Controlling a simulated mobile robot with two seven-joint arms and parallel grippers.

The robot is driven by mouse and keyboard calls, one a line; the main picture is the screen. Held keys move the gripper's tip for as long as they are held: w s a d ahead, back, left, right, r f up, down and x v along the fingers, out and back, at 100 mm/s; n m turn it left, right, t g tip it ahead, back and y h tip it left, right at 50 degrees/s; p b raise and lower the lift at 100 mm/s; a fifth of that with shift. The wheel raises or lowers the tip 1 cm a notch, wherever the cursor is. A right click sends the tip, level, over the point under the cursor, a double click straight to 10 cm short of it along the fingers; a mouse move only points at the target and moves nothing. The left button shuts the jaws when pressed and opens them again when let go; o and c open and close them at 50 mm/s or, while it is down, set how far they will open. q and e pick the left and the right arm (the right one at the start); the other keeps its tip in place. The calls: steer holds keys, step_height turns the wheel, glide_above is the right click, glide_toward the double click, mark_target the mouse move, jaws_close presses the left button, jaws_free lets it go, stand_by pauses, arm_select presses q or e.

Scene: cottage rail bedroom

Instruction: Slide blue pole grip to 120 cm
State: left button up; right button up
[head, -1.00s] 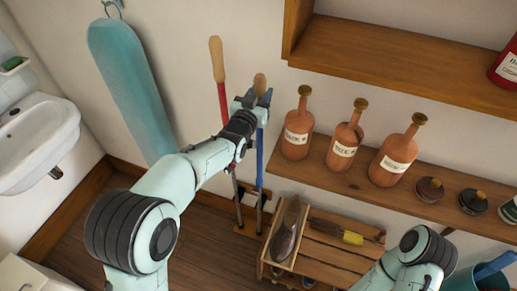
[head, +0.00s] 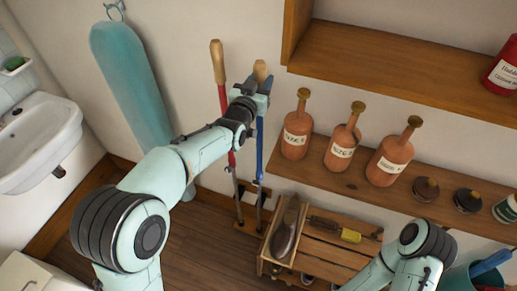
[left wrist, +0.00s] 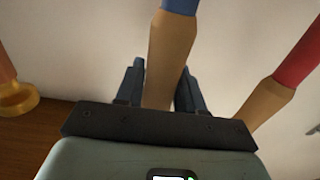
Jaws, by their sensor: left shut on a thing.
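The blue pole (head: 260,150) stands upright against the wall, its lower metal part in a dark holder near the floor. Its tan wooden grip (head: 260,70) sticks up above my left gripper (head: 257,86). In the left wrist view the wooden grip (left wrist: 168,55) passes between the two fingers of my left gripper (left wrist: 158,90), which is shut on it. The red pole (head: 225,110), with its own wooden grip (head: 217,62), stands close on the left and reaches higher. Part of the blue pole is hidden behind my gripper. My right gripper is out of view; only its arm shows at lower right.
A shelf (head: 330,178) with three brown bottles (head: 342,140) is close on the right. An upper shelf (head: 400,70) juts out above. A wooden crate (head: 318,250) stands below. A teal ironing board (head: 130,80) and a basin (head: 40,140) are on the left.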

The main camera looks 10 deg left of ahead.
mark_target(257, 75)
arm_select(q)
steer(key=shift+r+p, duration=0.7)
steer(key=shift+r, duration=1.2)
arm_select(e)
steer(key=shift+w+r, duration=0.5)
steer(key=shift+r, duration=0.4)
arm_select(q)
steer(key=o, duration=1.1)
steer(key=shift+f, duration=0.1)
